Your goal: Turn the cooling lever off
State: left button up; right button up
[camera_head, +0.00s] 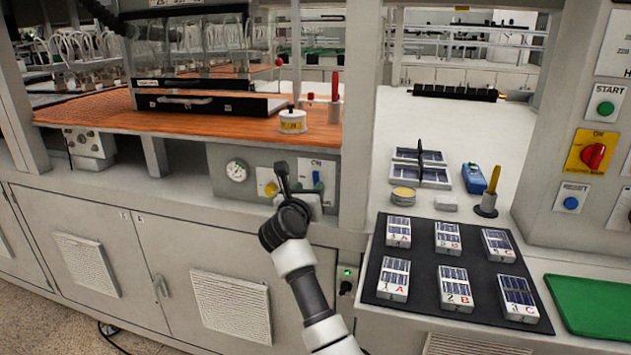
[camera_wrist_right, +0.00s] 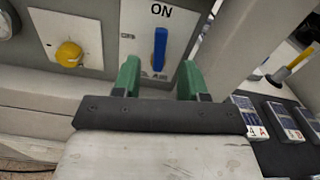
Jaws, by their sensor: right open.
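The cooling lever appears to be the blue lever (camera_wrist_right: 159,48) on a white plate marked ON at its top. It stands upright, pointing toward ON. In the head view the lever (camera_head: 317,180) is on the grey panel under the orange worktop, partly beside my gripper. My right gripper (camera_head: 289,180) is in front of this panel, just left of the lever there. In the right wrist view its green fingers (camera_wrist_right: 158,80) are spread and empty, with the lever lying ahead between them in the picture. No contact shows. The small lower label is unreadable. My left gripper is not in view.
A yellow knob (camera_wrist_right: 69,54) sits left of the lever plate, with a round gauge (camera_head: 236,171) further left. A grey post (camera_head: 357,130) rises right of the lever. Right of it, a dark mat (camera_head: 421,270) holds several labelled boxes. Cabinets fill the space below.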

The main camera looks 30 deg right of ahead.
aim_at(315, 180)
jog(key=x, duration=0.6)
grip_shut()
